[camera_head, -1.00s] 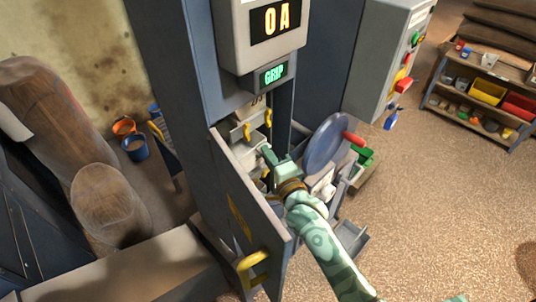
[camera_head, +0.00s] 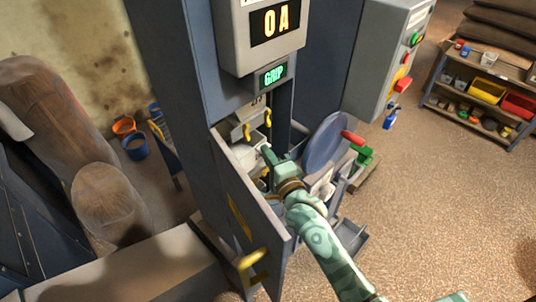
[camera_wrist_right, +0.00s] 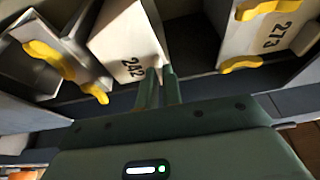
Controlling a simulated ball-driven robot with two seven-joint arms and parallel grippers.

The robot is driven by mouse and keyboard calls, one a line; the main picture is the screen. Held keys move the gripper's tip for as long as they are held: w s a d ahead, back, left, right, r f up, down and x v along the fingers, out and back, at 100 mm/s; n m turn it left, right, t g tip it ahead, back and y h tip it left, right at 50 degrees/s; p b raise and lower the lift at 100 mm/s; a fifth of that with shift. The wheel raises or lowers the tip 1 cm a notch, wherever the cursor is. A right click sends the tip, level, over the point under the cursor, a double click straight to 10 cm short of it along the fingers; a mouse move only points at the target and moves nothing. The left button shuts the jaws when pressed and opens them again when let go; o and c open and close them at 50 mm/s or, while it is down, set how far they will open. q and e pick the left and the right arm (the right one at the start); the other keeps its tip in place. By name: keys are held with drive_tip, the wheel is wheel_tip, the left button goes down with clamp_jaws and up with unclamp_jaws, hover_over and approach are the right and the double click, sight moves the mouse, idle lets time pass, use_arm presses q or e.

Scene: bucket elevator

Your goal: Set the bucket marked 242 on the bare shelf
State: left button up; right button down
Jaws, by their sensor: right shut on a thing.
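The pale bucket marked 242 (camera_wrist_right: 122,38) is in the upper middle of the right wrist view, tilted in the picture. My right gripper (camera_wrist_right: 160,86) is shut on its near edge, by the number. In the head view my right gripper (camera_head: 268,155) reaches into the open elevator front, and a pale bucket (camera_head: 243,156) shows beside its tips. A bucket marked 273 (camera_wrist_right: 262,30) with yellow clips stands to the right in the wrist view. Another pale bucket with yellow clips (camera_wrist_right: 62,52) is to the left. I cannot make out the bare shelf. My left gripper is not in view.
The elevator's open door (camera_head: 250,215) with a yellow handle stands left of my right arm. A blue round disc (camera_head: 327,143) is close on the right. A display reading GRIP (camera_head: 273,75) hangs above. Open floor lies to the right, before a rack (camera_head: 480,95).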

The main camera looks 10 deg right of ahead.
drive_tip(key=shift+f+b, duration=0.4)
drive_tip(key=shift+f, duration=0.3)
drive_tip(key=c, duration=1.5)
unclamp_jaws()
drive_tip(key=p+v, duration=0.2)
drive_tip(key=v, duration=1.4)
drive_tip(key=s+d+f+n+g+h+b, duration=0.1)
drive_tip(key=s+f+n+g, duration=0.25)
drive_tip(key=f, duration=0.75)
drive_tip(key=s+d+f+n+g+b, duration=0.1)
drive_tip(key=s+d+f+n+g, duration=0.3)
drive_tip(key=f, duration=0.7)
drive_tip(key=s+a+f+n+g+h+b, duration=0.1)
drive_tip(key=s+f+n+g+b, duration=0.3)
drive_tip(key=f, duration=0.7)
drive_tip(key=s+d+f+n+g, duration=0.1)
drive_tip(key=s+f, duration=0.3)
drive_tip(key=s, duration=0.4)
drive_tip(key=s+d+f+n+g+h, duration=0.1)
drive_tip(key=s+d+f+n+g, duration=0.1)
drive_tip(key=s, duration=0.6)
drive_tip(key=s+d+f+n+g+h, duration=0.1)
drive_tip(key=s+d+f+n+g, duration=0.1)
drive_tip(key=s+f, duration=0.6)
drive_tip(key=d+n, duration=0.1)
drive_tip(key=n, duration=0.1)
drive_tip(key=shift+d+n, duration=0.3)
drive_tip(key=shift+n, duration=0.05)
drive_tip(key=shift+f, duration=0.1)
